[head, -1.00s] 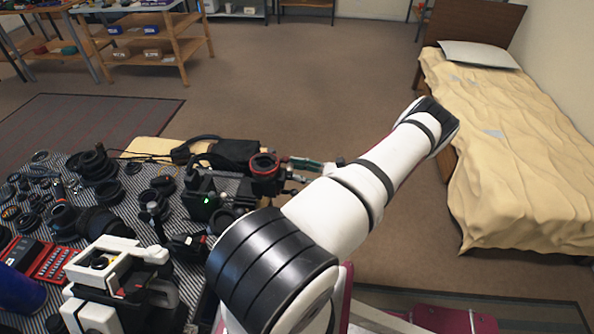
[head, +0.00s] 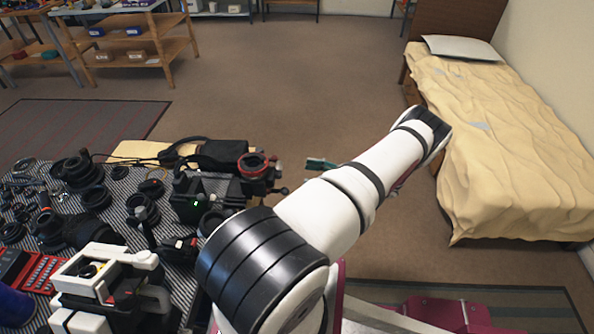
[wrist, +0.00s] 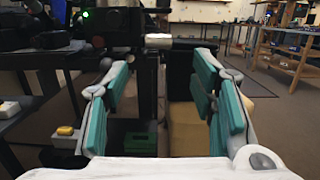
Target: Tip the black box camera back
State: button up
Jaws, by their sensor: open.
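The black box camera (head: 188,203) stands upright on the striped mat (head: 122,212), with a small green light on it. In the wrist view a dark body with a green light, likely the same camera (wrist: 108,22), fills the upper left. My gripper (wrist: 157,78) is open with its teal fingers spread and nothing held between them. In the head view only a teal finger (head: 321,164) shows, off the right side of the table and apart from the camera. My arm hides the rest of the gripper.
A red-ringed lens piece (head: 253,165) stands between the camera and my gripper. A black bag (head: 219,153) lies behind it. Several lenses crowd the mat's left, and a white-and-black device (head: 105,285) stands in front. The floor right of the table is open up to the bed (head: 510,150).

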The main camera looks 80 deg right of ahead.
jog(key=s, duration=0.3)
jog(key=shift+s+d+f, duration=0.2)
jog(key=shift+s+f, duration=0.1)
jog(key=shift+s, duration=0.05)
dwell(0.3)
